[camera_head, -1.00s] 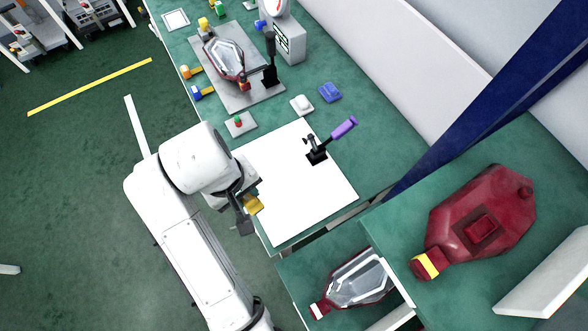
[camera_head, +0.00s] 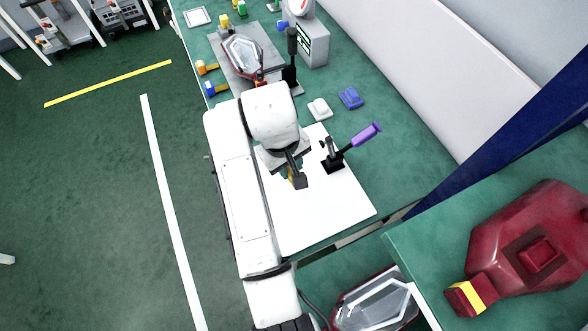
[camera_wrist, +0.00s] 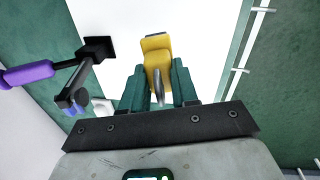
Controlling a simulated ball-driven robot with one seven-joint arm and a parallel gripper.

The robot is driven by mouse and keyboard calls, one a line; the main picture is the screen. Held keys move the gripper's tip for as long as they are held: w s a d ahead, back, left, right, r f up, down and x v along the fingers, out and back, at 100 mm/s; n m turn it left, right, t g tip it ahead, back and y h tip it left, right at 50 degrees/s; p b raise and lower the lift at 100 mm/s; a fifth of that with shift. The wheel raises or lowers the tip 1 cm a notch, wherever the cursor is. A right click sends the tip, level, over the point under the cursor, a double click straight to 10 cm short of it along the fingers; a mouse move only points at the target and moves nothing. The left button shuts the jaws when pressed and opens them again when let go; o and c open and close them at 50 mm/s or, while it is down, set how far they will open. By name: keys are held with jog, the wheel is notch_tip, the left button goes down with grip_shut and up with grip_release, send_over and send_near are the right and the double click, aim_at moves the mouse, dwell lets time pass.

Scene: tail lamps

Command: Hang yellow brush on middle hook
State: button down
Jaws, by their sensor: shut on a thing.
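My gripper (camera_head: 295,180) is over the white board on the green bench. In the wrist view my gripper (camera_wrist: 160,82) has its two dark green fingers closed about a yellow object with a grey lower part, which I take to be the yellow brush (camera_wrist: 157,48). Its yellow part sticks out beyond the fingertips, above the white surface. Short pegs on a thin white bar (camera_wrist: 240,70) show at the right in the wrist view; I cannot tell whether these are the hooks.
A black clamp with a purple handle (camera_head: 362,136) stands on the white board (camera_head: 330,215), right of my gripper. A white block (camera_head: 319,109) and a blue block (camera_head: 350,97) lie behind. A clear lamp (camera_head: 243,57) sits on a grey plate. A red lamp (camera_head: 535,250) is at right.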

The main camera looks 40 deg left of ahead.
jog(key=w+f, duration=0.1)
jog(key=f, duration=0.2)
jog(key=shift+w+a, duration=0.1)
jog(key=shift+w, duration=0.25)
jog(key=shift+f+p, duration=0.7)
jog(key=shift+f, duration=0.15)
jog(key=shift+f, duration=0.1)
jog(key=c, duration=0.9)
grip_release()
jog(key=shift+o, duration=0.2)
jog(key=shift+f+b, duration=0.2)
jog(key=shift+b, duration=0.2)
jog(key=r, duration=0.3)
jog(key=s+r, duration=0.1)
jog(key=r, duration=0.3)
jog(key=r+b, duration=0.1)
jog(key=r, duration=0.3)
jog(key=shift+s+a, duration=0.1)
jog(key=shift+s, duration=0.25)
